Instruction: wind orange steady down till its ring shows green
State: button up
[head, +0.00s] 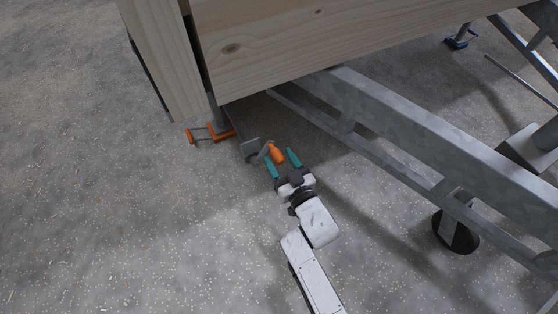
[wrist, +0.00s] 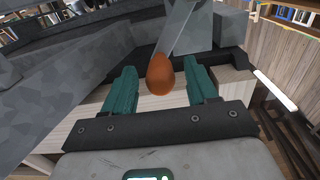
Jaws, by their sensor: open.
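An orange knob (head: 276,153) on a grey crank arm (head: 254,150) sticks out below the hut's lower edge. My gripper (head: 281,158) has its two teal fingers on either side of this knob, apart from each other. In the wrist view the orange knob (wrist: 160,74) sits between the open fingers, with a gap on both sides. The grey crank arm (wrist: 178,30) runs up behind it. An orange steady (head: 218,134) with a side bar stands on the ground under the hut corner. I cannot make out its ring or any green on it.
The wooden hut body (head: 300,45) overhangs above the gripper. A galvanised trailer frame (head: 420,125) runs to the right, with a dark round foot (head: 455,231) below it. The gravel ground at left is clear.

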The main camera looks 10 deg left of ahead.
jog(key=shift+w+a, duration=0.25)
jog(key=shift+w, duration=0.1)
grip_shut()
dwell(0.4)
